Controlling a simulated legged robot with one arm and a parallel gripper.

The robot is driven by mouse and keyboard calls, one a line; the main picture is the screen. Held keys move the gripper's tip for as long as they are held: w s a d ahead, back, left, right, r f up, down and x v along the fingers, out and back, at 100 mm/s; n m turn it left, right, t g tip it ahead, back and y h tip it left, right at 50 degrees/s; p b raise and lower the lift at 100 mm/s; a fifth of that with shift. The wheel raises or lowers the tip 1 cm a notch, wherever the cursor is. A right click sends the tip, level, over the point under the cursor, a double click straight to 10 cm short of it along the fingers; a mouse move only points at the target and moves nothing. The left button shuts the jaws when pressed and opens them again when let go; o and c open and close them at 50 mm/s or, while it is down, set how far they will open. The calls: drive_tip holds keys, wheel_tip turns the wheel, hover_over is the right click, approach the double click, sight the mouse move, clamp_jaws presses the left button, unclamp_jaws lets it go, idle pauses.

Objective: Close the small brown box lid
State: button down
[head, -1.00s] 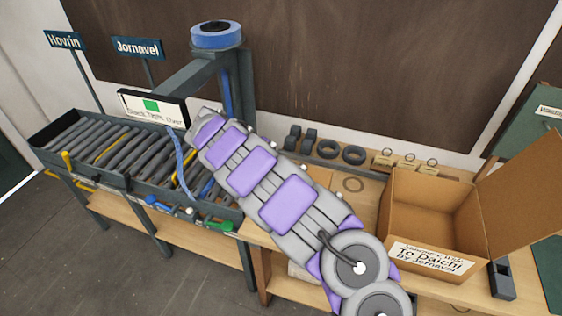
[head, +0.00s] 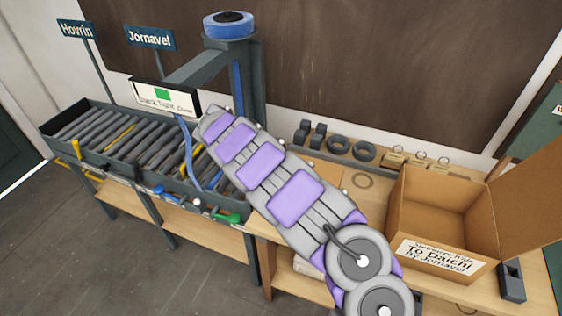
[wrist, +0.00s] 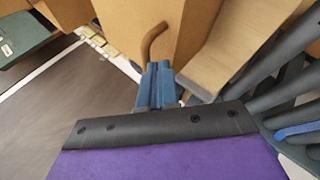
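An open brown cardboard box (head: 445,207) stands on the bench at the right of the head view. Its front label reads "To Daichi By Jornavel". Its lid (head: 535,205) is raised and leans out to the right, cut off by the picture edge. In the wrist view, my gripper (wrist: 157,82) shows as blue jaws, with a curved copper-brown piece (wrist: 154,40) just beyond them. Brown cardboard-like panels (wrist: 190,25) lie close behind. I cannot tell whether they touch the gripper or belong to that box. My gripper is not clearly visible in the head view.
A roller table (head: 110,145) with dark rollers stands at the left. Above its right end, a post carries a blue tape roll (head: 228,24). Black rings (head: 351,147) and blocks lie along the back of the bench (head: 375,195). A dark block (head: 511,282) stands right of the box.

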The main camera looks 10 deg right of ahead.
drive_tip(key=shift+r, duration=0.15)
drive_tip(key=s+r+p, duration=0.1)
drive_tip(key=s+r, duration=0.2)
drive_tip(key=s, duration=0.5)
drive_tip(key=s+r+p, duration=0.1)
drive_tip(key=s+r, duration=0.2)
drive_tip(key=s, duration=0.5)
drive_tip(key=shift+a+p, duration=0.2)
drive_tip(key=shift+p, duration=0.15)
idle(0.4)
drive_tip(key=shift+r, duration=0.1)
